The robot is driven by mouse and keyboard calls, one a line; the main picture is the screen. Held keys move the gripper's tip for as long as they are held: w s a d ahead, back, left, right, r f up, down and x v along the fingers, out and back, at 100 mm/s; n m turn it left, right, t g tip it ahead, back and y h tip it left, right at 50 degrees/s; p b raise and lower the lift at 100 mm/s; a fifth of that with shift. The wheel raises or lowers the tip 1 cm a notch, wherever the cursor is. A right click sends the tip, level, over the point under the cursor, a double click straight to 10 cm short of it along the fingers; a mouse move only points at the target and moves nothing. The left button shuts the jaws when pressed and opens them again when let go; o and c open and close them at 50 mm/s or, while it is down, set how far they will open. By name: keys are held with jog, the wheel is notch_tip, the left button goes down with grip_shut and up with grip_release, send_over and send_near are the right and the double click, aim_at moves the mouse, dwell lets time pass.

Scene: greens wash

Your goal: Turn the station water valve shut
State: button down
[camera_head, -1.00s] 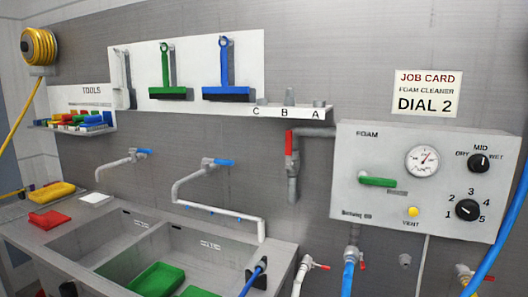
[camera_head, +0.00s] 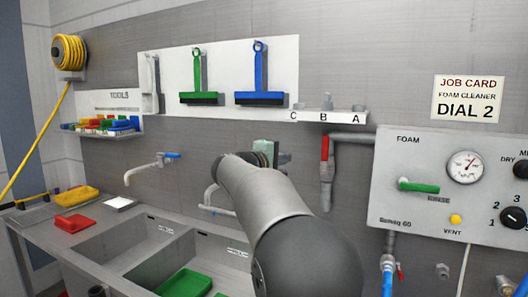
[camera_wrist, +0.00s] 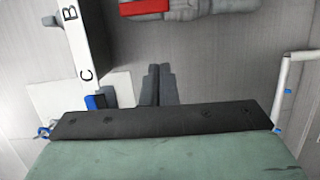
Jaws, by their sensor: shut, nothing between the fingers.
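The water valve has a red lever (camera_head: 325,148) that stands upright along a grey vertical pipe (camera_head: 326,185) on the wall, left of the foam panel. In the wrist view the red lever (camera_wrist: 145,7) shows at the top edge, lying along the grey pipe fitting (camera_wrist: 205,9). My gripper's two dark fingers (camera_wrist: 158,70) are shut and empty, pointing toward the wall, apart from the lever. In the head view my gripper's greenish body (camera_head: 267,147) is left of the valve, and my arm hides its fingertips.
The foam panel (camera_head: 440,185) with gauge, green lever and dials is right of the valve. The shelf marked C, B, A (camera_head: 330,116) is just above. A blue squeegee (camera_head: 259,75) hangs above left. The sink (camera_head: 130,243) and a white tap (camera_head: 150,168) are at lower left.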

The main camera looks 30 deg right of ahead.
aim_at(325, 156)
jog(key=w+d+r+p, duration=0.1)
jog(key=d+p, duration=0.3)
jog(key=d, duration=0.7)
jog(key=shift+w+d+r+h, duration=0.25)
jog(key=shift+w+r+h, duration=0.05)
jog(key=shift+r, duration=0.05)
jog(key=shift+t, duration=0.3)
